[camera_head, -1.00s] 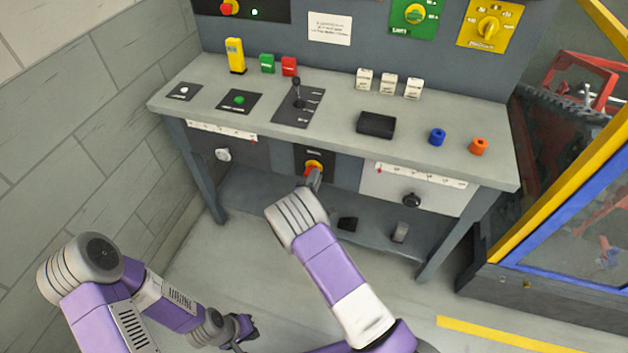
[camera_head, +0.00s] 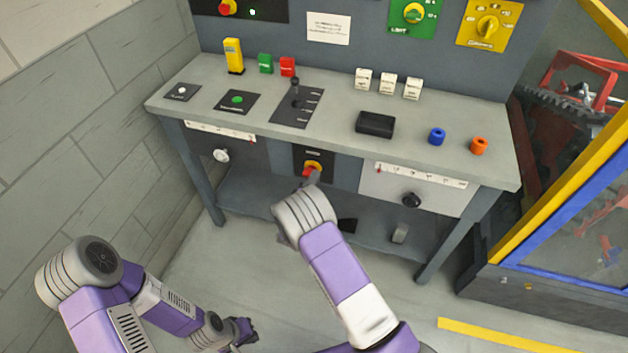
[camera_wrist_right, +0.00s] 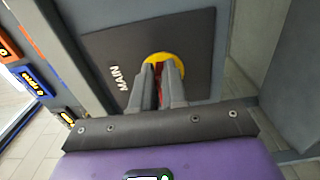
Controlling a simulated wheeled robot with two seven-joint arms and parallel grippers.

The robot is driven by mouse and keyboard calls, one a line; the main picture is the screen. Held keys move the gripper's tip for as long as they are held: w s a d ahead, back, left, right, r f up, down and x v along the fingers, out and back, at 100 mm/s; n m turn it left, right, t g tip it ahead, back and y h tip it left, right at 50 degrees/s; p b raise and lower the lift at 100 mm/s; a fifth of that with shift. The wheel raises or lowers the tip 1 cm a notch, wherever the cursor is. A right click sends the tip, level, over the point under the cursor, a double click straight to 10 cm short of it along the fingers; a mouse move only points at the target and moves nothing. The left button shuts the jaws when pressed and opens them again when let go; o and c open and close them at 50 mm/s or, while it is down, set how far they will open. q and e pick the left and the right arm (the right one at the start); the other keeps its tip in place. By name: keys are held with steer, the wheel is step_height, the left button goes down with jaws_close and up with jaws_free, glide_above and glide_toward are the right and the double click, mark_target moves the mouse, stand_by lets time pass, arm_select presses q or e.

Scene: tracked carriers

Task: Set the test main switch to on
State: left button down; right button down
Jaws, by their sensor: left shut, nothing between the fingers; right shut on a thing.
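The main switch (camera_head: 314,166) is a red handle on a yellow disc, set in a dark plate on the bench front below the worktop. In the right wrist view its yellow disc (camera_wrist_right: 157,58) sits on the dark plate marked MAIN (camera_wrist_right: 100,50). My right gripper (camera_head: 311,177) is shut on the red handle, and its fingers (camera_wrist_right: 169,80) cover most of it. The red handle seems to slant to the lower left in the head view; its exact setting cannot be read. My left gripper (camera_head: 245,331) is shut and empty, low over the floor.
The worktop (camera_head: 335,140) above carries a black lever (camera_head: 295,88), a black tray (camera_head: 375,124) and several coloured blocks. A white knob (camera_head: 221,155) and a black knob (camera_head: 411,200) flank the switch on the bench front. A yellow-framed cage stands at the right.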

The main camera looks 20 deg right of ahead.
steer(key=c, duration=1.2)
jaws_free()
steer(key=shift+o, duration=0.2)
steer(key=p+v, duration=0.2)
steer(key=v, duration=0.5)
steer(key=shift+s+a, duration=0.2)
steer(key=shift+s, duration=0.05)
steer(key=shift+d, duration=0.1)
